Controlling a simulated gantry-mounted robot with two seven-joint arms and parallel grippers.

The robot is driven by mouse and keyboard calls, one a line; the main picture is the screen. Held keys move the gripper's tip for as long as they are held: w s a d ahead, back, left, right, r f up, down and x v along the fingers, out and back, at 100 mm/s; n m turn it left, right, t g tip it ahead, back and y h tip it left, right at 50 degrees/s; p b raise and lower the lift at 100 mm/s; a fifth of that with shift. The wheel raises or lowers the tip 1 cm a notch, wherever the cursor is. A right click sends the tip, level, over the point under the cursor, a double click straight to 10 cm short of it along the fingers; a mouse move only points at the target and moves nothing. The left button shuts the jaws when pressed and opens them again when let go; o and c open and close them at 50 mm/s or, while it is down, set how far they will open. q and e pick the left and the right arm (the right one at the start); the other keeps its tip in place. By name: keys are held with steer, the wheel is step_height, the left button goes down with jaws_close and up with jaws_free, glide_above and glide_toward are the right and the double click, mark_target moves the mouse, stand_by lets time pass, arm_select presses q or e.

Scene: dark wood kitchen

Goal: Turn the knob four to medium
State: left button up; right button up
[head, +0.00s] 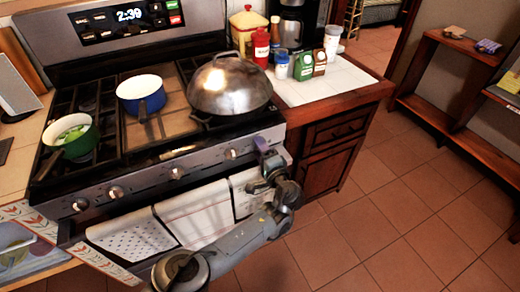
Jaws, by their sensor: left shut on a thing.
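The stove (145,180) has a row of round knobs along its steel front panel. Four of them show clear: two at the left (80,204) and (115,192), one in the middle (177,172) and one right of the middle (231,154). My left gripper (262,146) is at the right end of this panel, shut on a stove knob there. The fingers hide most of that knob, so its setting cannot be read. My right gripper is not in view.
A green pot (77,146), a blue pot (128,92) and a domed metal lid (225,88) are on the stove top. Towels (195,212) hang below the panel. Bottles and jars (303,68) crowd the right counter. Tiled floor (400,210) is open at right.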

arm_select(q)
steer(key=o, duration=1)
steer(key=shift+o, duration=0.2)
steer(key=shift+s, duration=0.1)
steer(key=shift+s+d+r+p, duration=0.1)
steer(key=shift+s+d+p, duration=0.1)
steer(key=shift+s+p, duration=0.15)
steer(key=p+v, duration=0.5)
steer(key=v, duration=0.4)
steer(key=shift+s, duration=0.4)
steer(key=shift+d, duration=0.15)
